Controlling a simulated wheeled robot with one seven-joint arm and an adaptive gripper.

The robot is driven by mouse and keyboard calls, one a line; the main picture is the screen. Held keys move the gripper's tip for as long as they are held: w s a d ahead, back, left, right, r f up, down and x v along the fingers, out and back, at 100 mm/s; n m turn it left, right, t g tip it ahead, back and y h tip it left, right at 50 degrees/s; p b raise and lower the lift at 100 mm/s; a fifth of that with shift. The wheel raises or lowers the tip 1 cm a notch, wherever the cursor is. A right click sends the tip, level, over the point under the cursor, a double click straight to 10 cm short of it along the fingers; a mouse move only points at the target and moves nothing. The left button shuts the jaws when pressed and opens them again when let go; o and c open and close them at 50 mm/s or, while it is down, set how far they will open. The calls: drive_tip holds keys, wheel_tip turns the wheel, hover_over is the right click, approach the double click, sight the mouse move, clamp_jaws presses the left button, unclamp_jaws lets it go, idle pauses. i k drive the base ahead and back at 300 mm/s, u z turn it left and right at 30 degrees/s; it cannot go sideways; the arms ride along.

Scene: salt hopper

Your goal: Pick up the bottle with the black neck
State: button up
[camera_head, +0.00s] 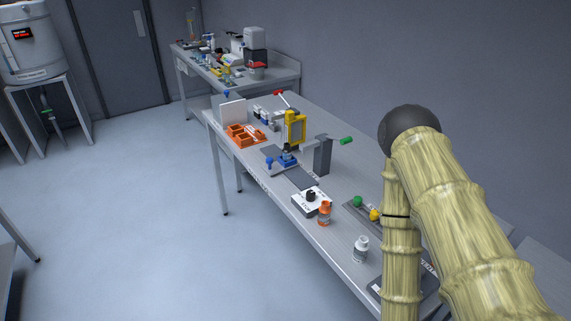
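On the near part of the long bench, an orange-topped bottle (325,214) stands close to the front edge. A white bottle with a pale top (361,249) stands upright nearer to me, also close to that edge. A short black piece (311,196) sits on a white block (309,205) just behind the orange-topped bottle. I cannot tell whether it is a bottle neck or a knob. No bottle with a clearly black neck can be made out. My arm reaches down at the right and hides part of the bench; my gripper is not in view.
The bench (345,180) also holds a yellow-framed device (295,129), a grey upright post (322,156), an orange tray (241,136) and a rack with green and yellow knobs (366,211). Clear floor (130,220) lies left of the bench.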

sight(287, 152)
drive_tip(key=u, duration=0.95)
drive_tip(key=k, duration=1.25)
drive_tip(key=u, duration=1.05)
drive_tip(key=i, duration=2.7)
drive_tip(key=z, duration=0.75)
drive_tip(key=i, duration=1.3)
drive_tip(key=z, duration=1.9)
drive_tip(key=i, duration=0.85)
drive_tip(key=z, duration=0.8)
